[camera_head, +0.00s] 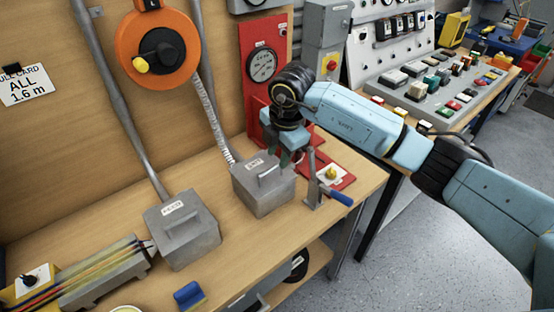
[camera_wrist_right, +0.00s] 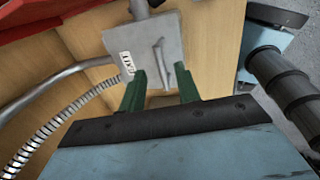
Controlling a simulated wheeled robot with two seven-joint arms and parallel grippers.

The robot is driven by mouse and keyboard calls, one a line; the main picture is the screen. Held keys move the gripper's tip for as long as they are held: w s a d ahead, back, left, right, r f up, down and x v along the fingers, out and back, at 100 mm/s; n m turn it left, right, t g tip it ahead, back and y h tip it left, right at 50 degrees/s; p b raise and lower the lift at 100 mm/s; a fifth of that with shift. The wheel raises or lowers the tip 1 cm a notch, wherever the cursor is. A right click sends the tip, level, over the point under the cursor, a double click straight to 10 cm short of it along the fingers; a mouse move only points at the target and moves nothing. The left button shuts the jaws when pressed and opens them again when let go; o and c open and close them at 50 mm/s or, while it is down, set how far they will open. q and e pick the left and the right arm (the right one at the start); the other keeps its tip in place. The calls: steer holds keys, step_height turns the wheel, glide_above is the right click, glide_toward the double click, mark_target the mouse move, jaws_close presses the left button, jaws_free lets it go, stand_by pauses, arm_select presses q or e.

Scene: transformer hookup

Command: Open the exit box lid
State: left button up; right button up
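The exit box (camera_head: 264,194) is a grey metal box on the wooden bench, with a label and a raised bar handle (camera_head: 269,173) on its lid. The lid looks shut. My right gripper (camera_head: 290,154) is above the back right of the box, pointing down. In the right wrist view its two green fingers (camera_wrist_right: 161,82) are apart and nothing is held between them. The lid (camera_wrist_right: 145,38) and its handle (camera_wrist_right: 161,54) lie beyond the fingertips, the handle lined up with the gap; contact cannot be told. My left gripper is not in view.
A second grey lidded box (camera_head: 184,236) stands to the left. A red gauge panel (camera_head: 263,66) rises behind. A ribbed conduit (camera_head: 214,122) runs to the box. Bare bench lies in front.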

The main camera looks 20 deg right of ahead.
steer(key=shift+w+a+f, duration=0.1)
steer(key=shift+w+f, duration=0.05)
steer(key=shift+f, duration=0.6)
steer(key=shift+w+a+f, duration=0.1)
steer(key=shift+f, duration=0.6)
steer(key=shift+c, duration=0.3)
jaws_close()
